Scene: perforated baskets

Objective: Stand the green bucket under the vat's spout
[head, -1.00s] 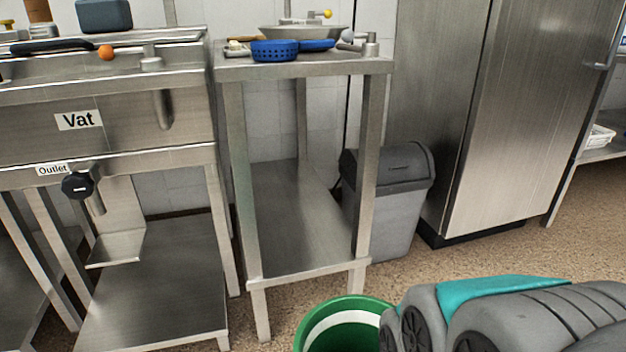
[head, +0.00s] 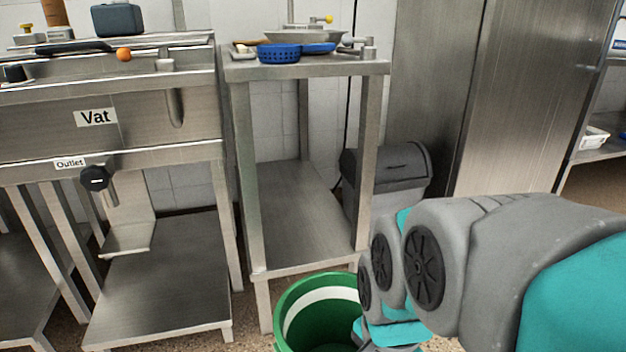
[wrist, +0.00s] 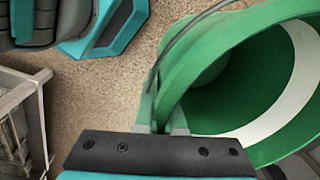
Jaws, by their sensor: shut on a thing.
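The green bucket (head: 293,318) with a white band inside is at the bottom middle of the head view, beside my arm. In the wrist view the bucket (wrist: 215,60) fills the right side, with its rim between the fingertips of my gripper (wrist: 163,125). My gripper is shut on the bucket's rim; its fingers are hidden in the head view. The vat (head: 50,130) stands at the left.
A steel table (head: 300,68) with blue baskets (head: 279,53) on top stands between the vat and a grey bin (head: 385,170). A steel cabinet (head: 520,100) is at the right. The vat's lower shelf (head: 160,290) is bare, with a leg at its right front corner.

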